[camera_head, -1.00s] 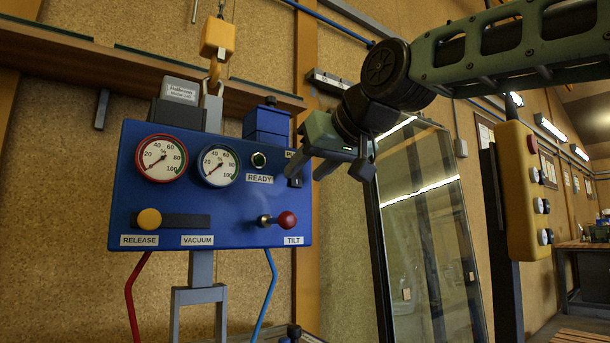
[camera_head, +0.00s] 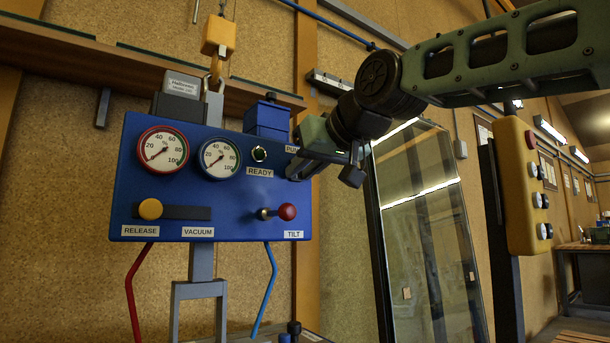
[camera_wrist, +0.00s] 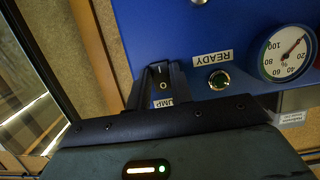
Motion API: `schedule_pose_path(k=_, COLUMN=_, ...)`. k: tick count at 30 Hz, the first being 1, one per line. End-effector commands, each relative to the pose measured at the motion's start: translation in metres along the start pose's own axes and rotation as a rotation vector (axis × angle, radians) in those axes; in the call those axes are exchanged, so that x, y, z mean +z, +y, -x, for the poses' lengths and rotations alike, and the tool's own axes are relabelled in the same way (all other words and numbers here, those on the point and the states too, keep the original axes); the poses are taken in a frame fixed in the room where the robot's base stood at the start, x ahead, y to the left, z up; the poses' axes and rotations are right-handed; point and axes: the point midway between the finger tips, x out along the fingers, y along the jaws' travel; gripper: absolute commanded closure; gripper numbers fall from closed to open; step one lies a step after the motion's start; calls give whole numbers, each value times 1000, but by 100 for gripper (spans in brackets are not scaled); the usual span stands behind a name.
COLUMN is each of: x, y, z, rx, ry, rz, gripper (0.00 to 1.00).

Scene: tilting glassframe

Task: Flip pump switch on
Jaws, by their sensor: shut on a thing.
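The blue pump panel (camera_head: 225,195) hangs at the left in the head view. The pump switch, a small dark rocker (camera_wrist: 162,78) with a light line and a ring mark, sits near the panel's edge in the wrist view, beside its partly covered PUMP label (camera_wrist: 167,103). In the head view my gripper hides the switch. My gripper (camera_head: 297,168) is at the panel's upper right edge, its fingers around the switch. In the wrist view the fingers (camera_wrist: 160,75) stand on both sides of the rocker, shut on it.
The panel carries two gauges (camera_head: 163,150), a READY lamp (camera_head: 259,154), a yellow release knob (camera_head: 150,209) and a red tilt knob (camera_head: 287,211) below my gripper. A tall glass pane (camera_head: 425,230) stands right. A yellow pendant control (camera_head: 522,185) hangs farther right.

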Motion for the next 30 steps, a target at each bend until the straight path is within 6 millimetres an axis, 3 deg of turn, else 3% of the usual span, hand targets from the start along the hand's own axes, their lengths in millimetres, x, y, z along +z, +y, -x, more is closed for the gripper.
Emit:
schedule_pose_path(k=1, x=9, y=0, z=-2, rx=1, ry=31, rz=0, gripper=100)
schedule_pose_path(k=9, x=10, y=0, z=-3, rx=1, ry=166, rz=1, gripper=100)
schedule_pose_path(k=23, x=5, y=0, z=-2, rx=0, ry=198, rz=0, gripper=100)
schedule_pose_path(k=24, x=6, y=0, z=-2, rx=0, ry=198, rz=0, gripper=67)
schedule_pose_path(k=25, x=6, y=0, z=-2, rx=0, ry=198, rz=0, gripper=59)
schedule_pose_path(k=30, x=5, y=0, z=-2, rx=0, ry=198, rz=0, gripper=56)
